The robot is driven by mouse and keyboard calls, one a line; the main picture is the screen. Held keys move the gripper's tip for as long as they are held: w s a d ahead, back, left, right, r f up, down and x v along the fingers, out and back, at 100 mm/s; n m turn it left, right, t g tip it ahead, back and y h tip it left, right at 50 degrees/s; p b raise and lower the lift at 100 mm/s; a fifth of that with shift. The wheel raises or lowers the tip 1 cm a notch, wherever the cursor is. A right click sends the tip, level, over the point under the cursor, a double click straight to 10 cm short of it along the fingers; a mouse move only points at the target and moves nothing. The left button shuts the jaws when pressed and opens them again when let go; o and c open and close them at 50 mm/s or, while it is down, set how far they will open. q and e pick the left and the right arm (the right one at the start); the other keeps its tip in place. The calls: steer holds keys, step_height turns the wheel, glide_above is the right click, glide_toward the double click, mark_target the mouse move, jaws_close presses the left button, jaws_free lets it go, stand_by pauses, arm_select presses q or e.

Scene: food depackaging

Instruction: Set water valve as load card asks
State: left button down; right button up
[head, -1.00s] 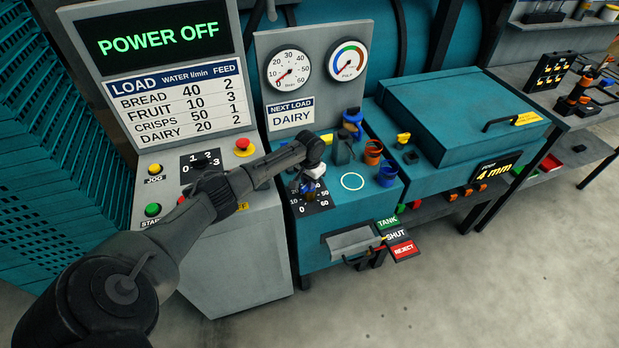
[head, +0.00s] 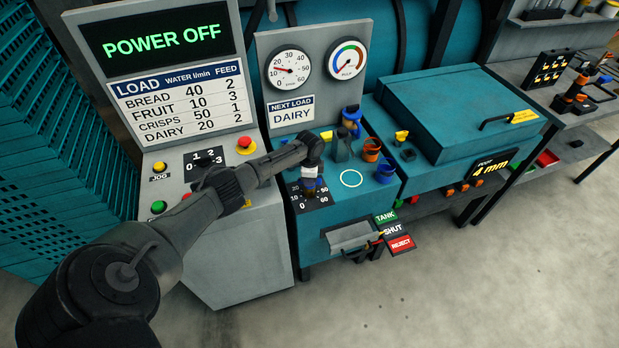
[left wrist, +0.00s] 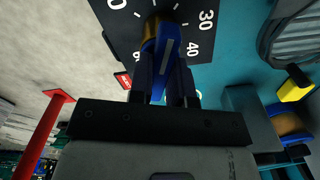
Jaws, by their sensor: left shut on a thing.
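The water valve has a dark dial plate (head: 303,199) with white numbers on the teal cabinet's top; it also shows in the left wrist view (left wrist: 126,38). My left gripper (head: 312,184) is shut on the blue valve handle (left wrist: 167,55), which has a pale stripe. The gripper hides part of the dial, so the handle's exact setting is hard to read. The load card (head: 291,114) reads NEXT LOAD DAIRY. The load table (head: 181,104) gives dairy 20 l/min water. The water gauge (head: 289,68) needle points left and slightly up, around the low numbers. My right gripper is not in view.
A grey panel (head: 203,165) with buttons is on the left. A metal chute (head: 350,236) juts out in front. The screen (head: 161,39) reads POWER OFF.

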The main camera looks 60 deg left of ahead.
arm_select(q)
steer(key=m, duration=0.3)
steer(key=shift+m, duration=0.7)
steer(key=c, duration=1.1)
jaws_free()
steer(key=shift+o, duration=0.2)
